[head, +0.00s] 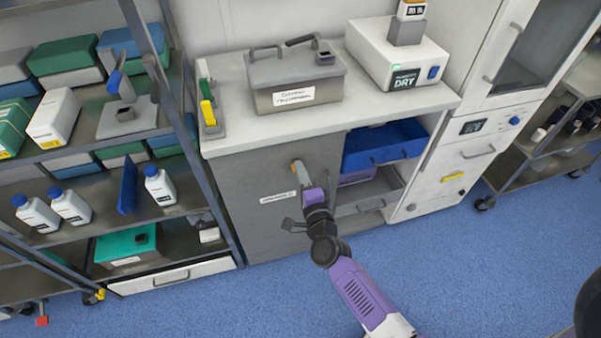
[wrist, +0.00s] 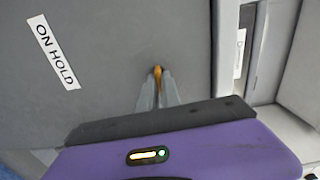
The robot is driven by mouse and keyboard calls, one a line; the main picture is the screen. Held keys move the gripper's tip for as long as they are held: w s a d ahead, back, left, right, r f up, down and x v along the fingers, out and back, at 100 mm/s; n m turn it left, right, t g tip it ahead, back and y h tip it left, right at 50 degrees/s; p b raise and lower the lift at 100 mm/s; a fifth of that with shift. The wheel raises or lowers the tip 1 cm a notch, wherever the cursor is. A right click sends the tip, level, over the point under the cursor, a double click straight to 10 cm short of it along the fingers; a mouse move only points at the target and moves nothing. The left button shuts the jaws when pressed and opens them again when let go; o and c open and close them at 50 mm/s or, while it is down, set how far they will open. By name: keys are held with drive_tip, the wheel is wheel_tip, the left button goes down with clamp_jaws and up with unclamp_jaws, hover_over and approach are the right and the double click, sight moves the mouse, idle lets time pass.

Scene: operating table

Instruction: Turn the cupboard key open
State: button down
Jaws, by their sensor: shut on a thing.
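The cupboard (head: 238,205) has a grey door below the white counter, and its door also fills much of the wrist view (wrist: 110,60). A small orange-yellow key (wrist: 157,71) shows at the tips of my gripper (wrist: 158,80) in the wrist view. My gripper is shut on the key, with both fingers pointing at the door. In the head view my gripper (head: 300,172) reaches the door's upper right part, and the key is too small to tell apart there. The keyhole is hidden behind the fingertips.
A label reading "ON HOLD" (wrist: 53,51) is on the door. An open blue drawer (head: 385,146) sticks out right of the door. A grey lidded box (head: 292,80) stands on the counter. A shelf rack (head: 200,165) with bottles stands at the left. Blue floor is clear in front.

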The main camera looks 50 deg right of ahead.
drive_tip(key=shift+m, duration=0.3)
idle(0.4)
drive_tip(key=c, duration=1.6)
unclamp_jaws()
drive_tip(key=shift+o, duration=0.2)
drive_tip(key=v, duration=0.8)
drive_tip(key=shift+b, duration=0.35)
drive_tip(key=shift+w, duration=0.1)
